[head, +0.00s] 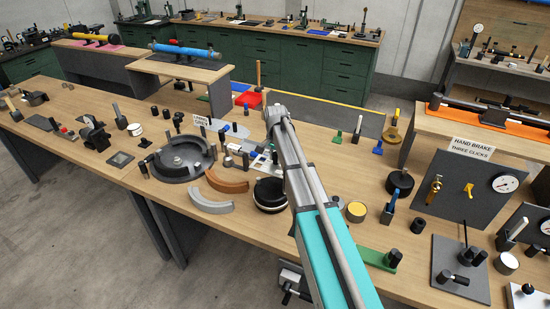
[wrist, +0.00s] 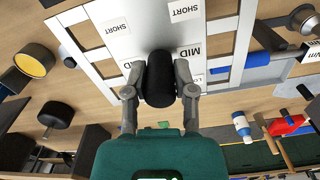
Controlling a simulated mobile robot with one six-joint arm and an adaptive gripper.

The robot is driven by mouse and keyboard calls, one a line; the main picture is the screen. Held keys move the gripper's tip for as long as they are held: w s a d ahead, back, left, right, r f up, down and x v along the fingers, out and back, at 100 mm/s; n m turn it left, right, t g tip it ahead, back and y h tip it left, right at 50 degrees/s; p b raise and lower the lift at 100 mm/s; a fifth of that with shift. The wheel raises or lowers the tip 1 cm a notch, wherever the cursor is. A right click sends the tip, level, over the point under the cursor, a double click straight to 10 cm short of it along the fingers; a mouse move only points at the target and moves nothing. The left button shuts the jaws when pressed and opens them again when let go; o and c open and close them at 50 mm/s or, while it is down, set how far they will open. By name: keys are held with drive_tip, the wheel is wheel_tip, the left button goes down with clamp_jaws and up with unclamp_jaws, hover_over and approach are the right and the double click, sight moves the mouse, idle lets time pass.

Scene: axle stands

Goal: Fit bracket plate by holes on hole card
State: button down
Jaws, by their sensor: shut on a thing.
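In the wrist view my gripper (wrist: 160,75) is shut on a black, rounded cylindrical piece (wrist: 158,88), with one finger on each side. Below it in the picture order lies a pale card (wrist: 95,45) with rectangular cut-outs and printed labels reading SHORT and MID. The held piece covers part of the card near the MID labels. I cannot tell whether it touches the card, or whether a bracket plate is attached to it. In the head view the slotted pale card (head: 262,161) lies beside my arm, and the gripper's fingers cannot be made out.
A blue cylinder (wrist: 240,62) lies by the card in the wrist view. In the head view, a round dark fixture (head: 183,160), a brown curved block (head: 226,181) and a black round pot (head: 270,195) stand close by. Bare wood shows at front left of the bench.

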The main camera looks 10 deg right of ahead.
sight(276, 164)
drive_tip(key=shift+f+b, duration=2.25)
drive_tip(key=shift+f, duration=0.25)
drive_tip(key=shift+f+b, duration=2.25)
idle(1.2)
drive_tip(key=shift+c, duration=1.8)
unclamp_jaws()
drive_tip(key=shift+r, duration=0.15)
wheel_tip(276, 164, up, 14)
drive_tip(key=p, duration=1.4)
drive_tip(key=shift+r, duration=0.15)
